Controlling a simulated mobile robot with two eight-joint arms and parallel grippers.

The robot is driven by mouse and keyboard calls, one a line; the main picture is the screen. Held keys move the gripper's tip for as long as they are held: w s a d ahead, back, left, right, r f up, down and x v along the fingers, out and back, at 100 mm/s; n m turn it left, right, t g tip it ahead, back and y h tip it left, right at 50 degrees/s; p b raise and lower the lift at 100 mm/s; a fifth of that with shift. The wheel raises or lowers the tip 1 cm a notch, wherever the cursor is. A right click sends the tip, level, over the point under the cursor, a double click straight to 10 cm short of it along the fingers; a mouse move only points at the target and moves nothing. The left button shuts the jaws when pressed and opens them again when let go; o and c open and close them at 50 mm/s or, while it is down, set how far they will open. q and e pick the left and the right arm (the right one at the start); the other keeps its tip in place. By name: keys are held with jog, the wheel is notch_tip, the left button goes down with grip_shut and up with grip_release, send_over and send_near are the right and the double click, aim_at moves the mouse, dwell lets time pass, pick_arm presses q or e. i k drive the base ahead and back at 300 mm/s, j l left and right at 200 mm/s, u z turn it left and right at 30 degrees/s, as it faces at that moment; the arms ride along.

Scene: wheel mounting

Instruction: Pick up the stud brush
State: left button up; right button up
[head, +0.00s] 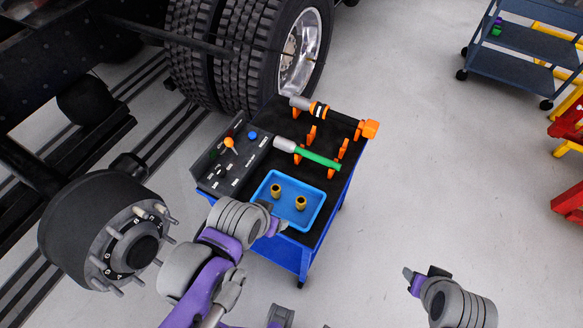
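A tool with a green handle and a grey cylindrical head, which looks like the stud brush (318,158), lies across orange holders on the black top of the cart (318,225). Nothing grips it. My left gripper (276,224) is over the cart's near edge, by the lower left corner of the blue tray, below and left of the brush in the picture. Its fingers are small and partly hidden by the wrist. My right gripper (410,279) is over the floor, right of the cart and apart from it. Its finger opening is unclear.
The blue tray (262,190) holds two brass nuts. A control panel (212,172) fills the cart's left side. An orange-and-grey tool (308,105) lies at the back, near large tyres (240,50). A wheel hub (105,230) with studs stands left.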

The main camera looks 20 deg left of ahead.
aim_at(282, 143)
jog(key=k+j, duration=0.3)
jog(key=j, duration=0.2)
jog(key=k+j+u, duration=0.1)
jog(key=u, duration=1.75)
jog(key=i+j, duration=0.05)
